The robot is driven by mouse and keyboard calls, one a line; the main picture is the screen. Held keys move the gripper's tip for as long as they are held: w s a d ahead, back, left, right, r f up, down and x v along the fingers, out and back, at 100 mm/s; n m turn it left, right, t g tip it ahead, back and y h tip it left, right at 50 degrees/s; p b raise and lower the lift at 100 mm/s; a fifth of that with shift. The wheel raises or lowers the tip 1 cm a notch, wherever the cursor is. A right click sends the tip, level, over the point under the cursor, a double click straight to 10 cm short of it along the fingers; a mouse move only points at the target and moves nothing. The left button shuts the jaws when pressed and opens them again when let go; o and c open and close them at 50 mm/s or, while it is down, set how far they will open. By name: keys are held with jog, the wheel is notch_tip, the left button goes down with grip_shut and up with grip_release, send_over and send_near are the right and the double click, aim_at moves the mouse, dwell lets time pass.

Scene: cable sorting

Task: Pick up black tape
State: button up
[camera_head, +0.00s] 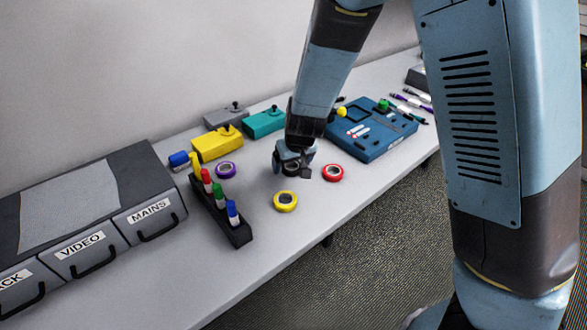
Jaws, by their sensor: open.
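The black tape (291,169) is a small dark roll lying on the white table, partly hidden by my gripper. My gripper (294,170) is open and low over the table, with its fingers at either side of the black tape. I cannot tell whether the fingers touch it. A red tape roll (333,173) lies just to the right, a yellow tape roll (285,201) lies in front, and a purple tape roll (226,170) lies to the left.
Yellow (217,143), grey (226,115) and teal (264,123) boxes stand behind. A blue panel (374,134) lies right. A case with labelled drawers (80,252) fills the left. The front table strip is clear.

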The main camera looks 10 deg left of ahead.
jog(key=shift+c, duration=0.4)
jog(key=c, duration=1.1)
jog(key=shift+o, duration=0.2)
jog(key=shift+r, duration=0.1)
jog(key=shift+a+r, duration=0.1)
jog(key=shift+r, duration=0.75)
jog(key=s+d+r, duration=0.3)
jog(key=s+r, duration=0.2)
jog(key=s, duration=0.1)
jog(key=s+d+r, duration=0.2)
jog(key=s+r, duration=0.4)
jog(key=s, duration=0.1)
jog(key=shift+d, duration=0.4)
